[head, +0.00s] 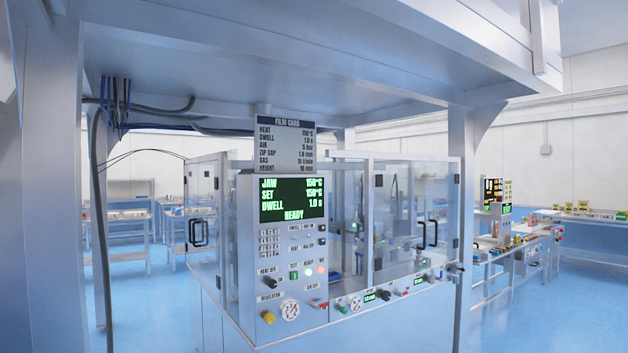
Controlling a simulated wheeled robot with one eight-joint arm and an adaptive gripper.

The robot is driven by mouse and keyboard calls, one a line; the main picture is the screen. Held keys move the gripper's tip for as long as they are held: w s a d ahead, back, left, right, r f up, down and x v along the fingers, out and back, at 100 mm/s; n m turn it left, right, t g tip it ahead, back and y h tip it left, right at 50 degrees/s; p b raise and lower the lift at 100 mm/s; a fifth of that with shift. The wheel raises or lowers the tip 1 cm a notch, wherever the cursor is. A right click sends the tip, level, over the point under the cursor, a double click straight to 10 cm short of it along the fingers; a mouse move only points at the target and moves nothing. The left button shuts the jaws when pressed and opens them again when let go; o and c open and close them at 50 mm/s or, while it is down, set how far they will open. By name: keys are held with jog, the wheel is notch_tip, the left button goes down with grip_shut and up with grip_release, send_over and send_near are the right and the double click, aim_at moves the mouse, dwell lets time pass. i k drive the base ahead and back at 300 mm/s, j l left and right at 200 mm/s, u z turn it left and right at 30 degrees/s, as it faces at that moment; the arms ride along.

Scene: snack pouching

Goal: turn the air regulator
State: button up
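The air regulator is a yellow knob (268,317) at the bottom left of the machine's control panel (246,250), under a small label that seems to read "REGULATOR". A round white gauge (290,310) sits just right of it. Its needle is too small to read. The film card (286,145) above the panel lists air at 5 bar. The green display (291,199) reads jaw 150 °C, set 150 °C, dwell 1.0 s, READY. My gripper is not in view, and nothing is seen touching the knob.
Clear guard doors with black handles (198,233) enclose the machine beside the panel. A lower ledge (400,291) with more knobs and small displays runs right. A frame post (461,220) stands at the right. Blue floor (150,315) lies open at the left.

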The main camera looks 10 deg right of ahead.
aim_at(270, 319)
jog(key=i+j+z, duration=0.1)
jog(key=i+j, duration=0.5)
jog(key=i+l+z, duration=0.1)
jog(key=i+z, duration=0.4)
jog(key=z, duration=0.2)
